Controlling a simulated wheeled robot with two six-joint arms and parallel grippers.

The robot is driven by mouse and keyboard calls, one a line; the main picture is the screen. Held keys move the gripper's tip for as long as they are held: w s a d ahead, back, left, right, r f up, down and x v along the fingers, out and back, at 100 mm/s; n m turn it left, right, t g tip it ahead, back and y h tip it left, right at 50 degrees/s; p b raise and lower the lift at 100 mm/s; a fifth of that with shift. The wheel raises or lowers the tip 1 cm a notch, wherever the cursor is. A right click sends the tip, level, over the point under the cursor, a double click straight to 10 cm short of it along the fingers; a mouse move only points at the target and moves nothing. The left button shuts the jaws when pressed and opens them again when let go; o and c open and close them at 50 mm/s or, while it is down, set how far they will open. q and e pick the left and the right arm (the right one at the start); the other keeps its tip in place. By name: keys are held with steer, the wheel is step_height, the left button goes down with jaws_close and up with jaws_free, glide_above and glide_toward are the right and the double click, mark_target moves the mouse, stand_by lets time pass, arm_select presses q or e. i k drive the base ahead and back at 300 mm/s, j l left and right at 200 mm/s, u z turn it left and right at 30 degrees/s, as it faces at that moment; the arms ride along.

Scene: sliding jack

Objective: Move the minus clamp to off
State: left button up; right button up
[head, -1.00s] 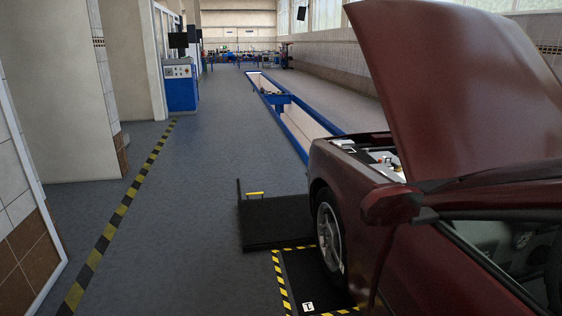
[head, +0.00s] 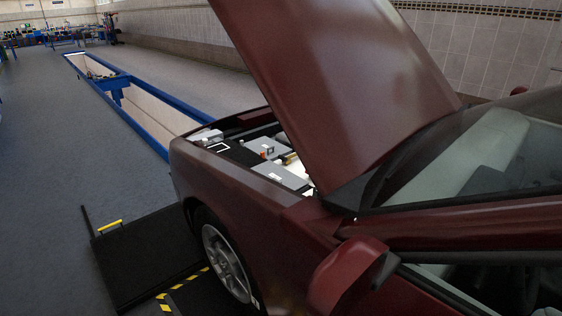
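A dark red car (head: 245,215) stands at the right with its hood (head: 340,75) raised. The open engine bay (head: 262,155) shows grey and white boxes and a black part near the fender. A small red-orange spot (head: 265,154) shows on top of one grey box. I cannot make out the minus clamp in the engine bay at this size. Neither of my grippers is in view.
The grey floor (head: 45,150) at the left is clear.

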mark_target(286, 159)
steer(key=i+j+z, duration=0.25)
steer(key=z, duration=0.4)
steer(key=j+z, duration=0.65)
steer(key=z, duration=0.3)
steer(key=i, duration=0.05)
